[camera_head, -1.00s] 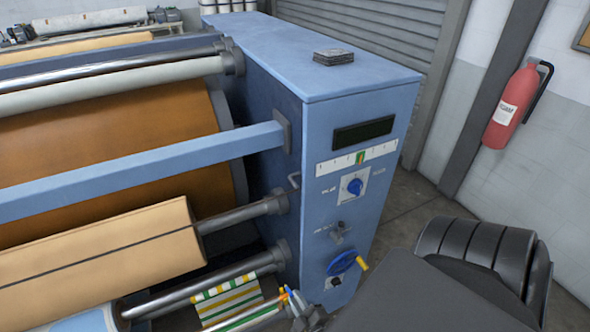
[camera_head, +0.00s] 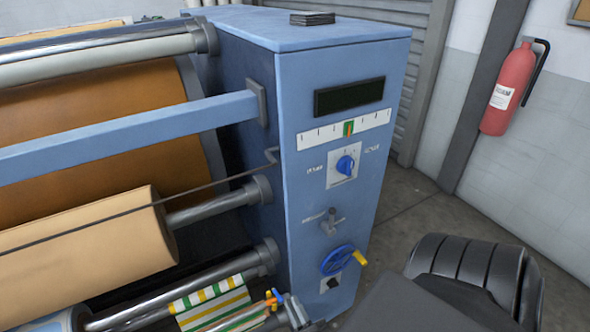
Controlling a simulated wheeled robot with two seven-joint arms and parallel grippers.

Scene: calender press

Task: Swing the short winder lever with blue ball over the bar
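Small blue and orange tips (camera_head: 275,298) show at the bottom of the picture, at the right end of the low rollers. I cannot tell for sure whether the blue one is the lever's ball. A grey metal part (camera_head: 297,314) is right beside them, cut by the lower edge; I cannot tell whether it belongs to the lever or to my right gripper. My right arm (camera_head: 465,270) comes in from the lower right, and its grey section hides part of the area. A thin dark bar (camera_head: 130,208) runs across in front of the tan roll. My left gripper is out of view.
The blue press cabinet (camera_head: 335,130) stands at centre with a blue knob (camera_head: 345,165) and a blue handwheel (camera_head: 338,261) with a yellow handle. A blue crossbeam (camera_head: 120,132) and tan roll (camera_head: 85,235) fill the left. A fire extinguisher (camera_head: 509,88) hangs at right.

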